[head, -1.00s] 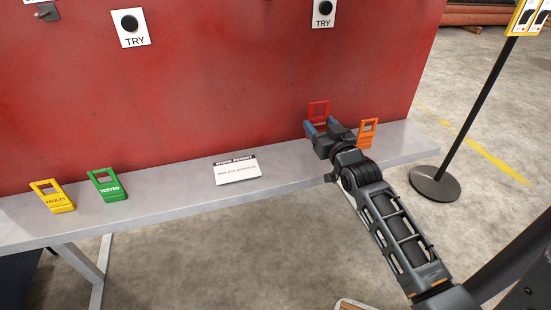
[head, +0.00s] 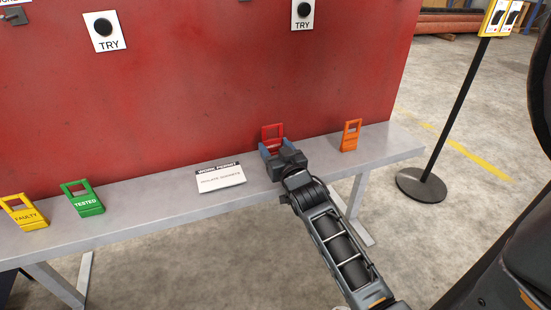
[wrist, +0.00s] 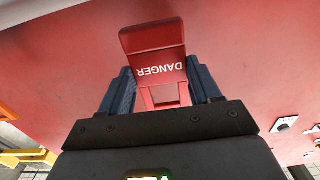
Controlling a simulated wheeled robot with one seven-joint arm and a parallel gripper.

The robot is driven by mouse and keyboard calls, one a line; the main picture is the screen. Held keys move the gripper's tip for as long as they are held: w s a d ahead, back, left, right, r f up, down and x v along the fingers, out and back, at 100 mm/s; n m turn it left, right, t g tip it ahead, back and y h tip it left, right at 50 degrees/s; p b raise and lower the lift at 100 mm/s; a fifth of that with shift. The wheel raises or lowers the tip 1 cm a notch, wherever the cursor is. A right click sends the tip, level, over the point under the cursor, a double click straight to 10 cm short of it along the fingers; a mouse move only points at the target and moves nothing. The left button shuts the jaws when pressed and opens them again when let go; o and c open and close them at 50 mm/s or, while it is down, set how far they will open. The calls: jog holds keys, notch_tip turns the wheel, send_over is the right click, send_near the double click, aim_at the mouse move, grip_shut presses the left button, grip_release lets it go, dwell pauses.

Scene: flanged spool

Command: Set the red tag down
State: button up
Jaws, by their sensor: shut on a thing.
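The red tag (head: 272,133) is upright at the grey shelf, between the work permit card and the orange tag. In the wrist view the red tag (wrist: 155,62) shows the word DANGER, upside down there, and sits between the two fingers. My gripper (head: 273,148) is shut on it from the front; it also shows in the wrist view (wrist: 163,90). The fingers and wrist hide the tag's lower part in the head view, so I cannot tell whether its bottom touches the shelf.
The grey shelf (head: 130,224) runs along a red wall. On it are a yellow FAULTY tag (head: 25,216), a green TESTED tag (head: 86,203), a work permit card (head: 220,177) and an orange tag (head: 350,136). Bare shelf lies between the green tag and card. A post base (head: 421,188) stands right.

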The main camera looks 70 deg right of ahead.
jog(key=shift+f, duration=1.4)
jog(key=shift+f+b, duration=0.15)
jog(key=shift+b, duration=0.25)
jog(key=o, duration=1)
jog(key=shift+o, duration=0.2)
